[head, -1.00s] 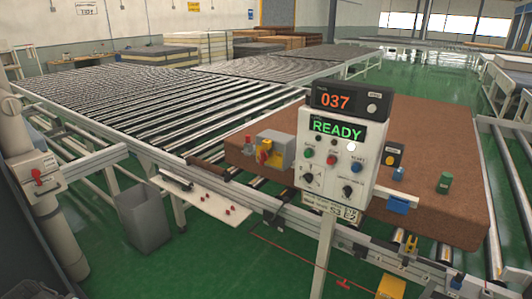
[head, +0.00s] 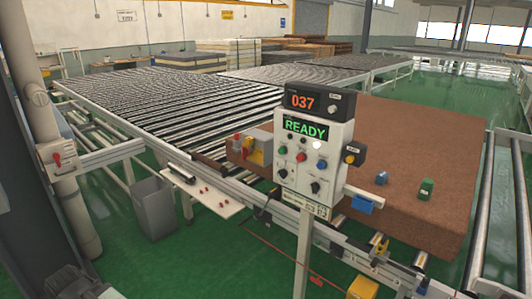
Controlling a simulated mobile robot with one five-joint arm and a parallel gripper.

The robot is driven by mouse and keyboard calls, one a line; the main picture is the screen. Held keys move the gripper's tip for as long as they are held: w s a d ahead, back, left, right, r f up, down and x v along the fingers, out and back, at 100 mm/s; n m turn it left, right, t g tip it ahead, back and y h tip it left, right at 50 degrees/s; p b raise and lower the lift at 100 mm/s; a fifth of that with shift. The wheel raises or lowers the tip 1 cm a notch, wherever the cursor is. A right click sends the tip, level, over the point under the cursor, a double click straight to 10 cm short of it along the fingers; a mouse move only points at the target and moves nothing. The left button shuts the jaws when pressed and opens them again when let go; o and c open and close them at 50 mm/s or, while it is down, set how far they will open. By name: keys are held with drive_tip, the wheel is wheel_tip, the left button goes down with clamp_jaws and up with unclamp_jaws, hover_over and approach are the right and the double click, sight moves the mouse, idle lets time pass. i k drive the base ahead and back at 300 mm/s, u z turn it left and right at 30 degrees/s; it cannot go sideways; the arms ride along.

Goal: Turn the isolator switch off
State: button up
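A pale box with a red handle (head: 57,159) is mounted on the light round post at the far left in the head view. It looks like an isolator switch; the handle's exact setting is too small to read. A second red switch on a yellow and grey housing (head: 254,147) stands left of the control panel, by the brown mattress (head: 400,170). The control panel (head: 313,160) shows "037" and "READY" and carries several buttons and knobs. My gripper is not in view.
A grey bin (head: 153,207) stands on the green floor beside a white shelf (head: 213,192) with small red parts. Roller conveyors (head: 165,98) fill the middle. A dark column runs down the left edge, and a dark object (head: 68,282) sits at bottom left.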

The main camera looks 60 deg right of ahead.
sight(245, 152)
drive_tip(key=u, duration=0.2)
drive_tip(key=i, duration=0.85)
drive_tip(key=z, duration=0.1)
